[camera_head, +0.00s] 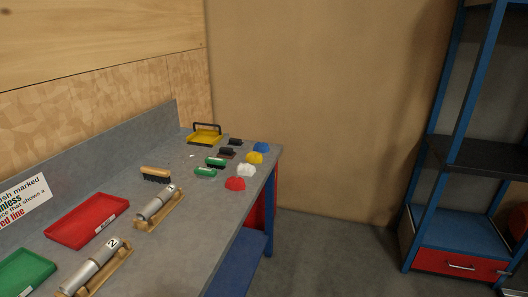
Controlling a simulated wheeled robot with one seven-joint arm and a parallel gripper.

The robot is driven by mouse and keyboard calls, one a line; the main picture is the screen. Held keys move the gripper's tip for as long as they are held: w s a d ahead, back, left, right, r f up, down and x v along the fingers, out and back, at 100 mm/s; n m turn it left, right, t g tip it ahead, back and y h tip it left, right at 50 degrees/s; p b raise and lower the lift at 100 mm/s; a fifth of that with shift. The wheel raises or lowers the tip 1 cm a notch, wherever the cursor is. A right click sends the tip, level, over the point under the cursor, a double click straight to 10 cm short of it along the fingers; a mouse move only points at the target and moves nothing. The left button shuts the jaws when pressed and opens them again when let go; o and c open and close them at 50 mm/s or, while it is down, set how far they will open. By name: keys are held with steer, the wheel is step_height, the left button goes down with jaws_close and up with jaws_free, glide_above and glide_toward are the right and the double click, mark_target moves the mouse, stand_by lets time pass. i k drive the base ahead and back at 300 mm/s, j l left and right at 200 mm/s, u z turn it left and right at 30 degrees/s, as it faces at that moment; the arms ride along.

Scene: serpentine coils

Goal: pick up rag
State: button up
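Several small crumpled lumps that look like rags lie in a row along the right edge of the grey workbench (213,225). From near to far they are a red one (235,184), a white one (246,170), a yellow one (255,158) and a blue one (261,147). They sit apart or nearly touching. Which one is the task's rag I cannot tell. My gripper is not in view.
A brush (155,175), green blocks (205,172), dark blocks (235,142), a yellow tray (204,137), a red tray (87,221), a green tray (22,273) and metal cylinders on wooden stands (160,208) share the bench. A blue shelf (465,237) stands right. Floor between is clear.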

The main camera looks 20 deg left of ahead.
mark_target(256, 157)
steer(key=i+u, duration=0.2)
steer(key=i, duration=0.6)
steer(key=i+l+u, duration=0.2)
steer(key=i, duration=0.6)
steer(key=i+u, duration=0.3)
steer(key=u, duration=0.2)
steer(key=i+l+u, duration=0.1)
steer(key=i+u, duration=0.35)
steer(key=i+l+u, duration=0.15)
steer(key=u, duration=0.35)
steer(key=i+u, duration=0.2)
steer(key=u, duration=0.25)
steer(key=i+u, duration=0.2)
steer(key=u, duration=0.25)
steer(key=i+u, duration=0.2)
steer(key=u, duration=0.25)
steer(key=i+l+u, duration=0.15)
steer(key=u, duration=0.3)
